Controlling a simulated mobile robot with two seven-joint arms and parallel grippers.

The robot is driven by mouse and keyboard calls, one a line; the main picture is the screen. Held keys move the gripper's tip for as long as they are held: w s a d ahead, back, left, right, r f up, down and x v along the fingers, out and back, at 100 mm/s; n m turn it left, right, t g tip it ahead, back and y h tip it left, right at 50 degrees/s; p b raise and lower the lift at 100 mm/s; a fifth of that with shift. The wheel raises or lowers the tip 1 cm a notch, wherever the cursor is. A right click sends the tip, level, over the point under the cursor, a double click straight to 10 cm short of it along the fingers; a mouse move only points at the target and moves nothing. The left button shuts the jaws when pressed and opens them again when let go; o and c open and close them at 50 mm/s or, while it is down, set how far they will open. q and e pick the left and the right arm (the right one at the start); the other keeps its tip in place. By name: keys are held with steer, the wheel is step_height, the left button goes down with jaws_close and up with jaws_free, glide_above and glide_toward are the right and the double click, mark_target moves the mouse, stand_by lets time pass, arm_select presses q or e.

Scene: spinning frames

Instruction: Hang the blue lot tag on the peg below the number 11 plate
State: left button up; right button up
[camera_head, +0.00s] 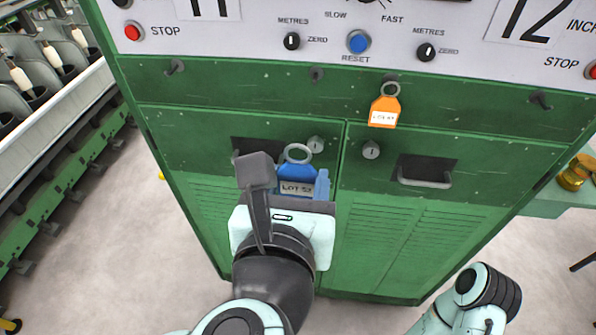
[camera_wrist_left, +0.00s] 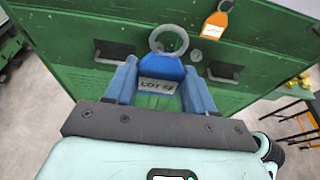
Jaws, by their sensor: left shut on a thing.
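The blue lot tag (camera_head: 297,180) has a pale ring at its top and a grey label reading about "LOT 52". My left gripper (camera_head: 300,188) is shut on its body, ring upward, in front of the green cabinet doors. In the left wrist view the tag (camera_wrist_left: 160,72) sits between the two blue fingers. The number 11 plate (camera_head: 208,8) is cut off at the top edge. A dark peg (camera_head: 175,67) sticks out of the green strip below it, bare. The tag is lower and to the right of this peg, apart from it. My right gripper is out of view.
An orange tag (camera_head: 384,110) hangs on a peg right of centre; it also shows in the left wrist view (camera_wrist_left: 215,25). Bare pegs are at the middle (camera_head: 317,74) and far right (camera_head: 540,101). Spinning machinery (camera_head: 50,110) stands left.

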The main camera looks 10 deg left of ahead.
mark_target(297, 187)
arm_select(q)
steer(key=shift+s+b, duration=0.55)
steer(key=shift+s, duration=1.75)
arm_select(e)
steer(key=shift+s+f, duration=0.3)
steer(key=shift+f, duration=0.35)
arm_select(q)
steer(key=shift+w, duration=0.1)
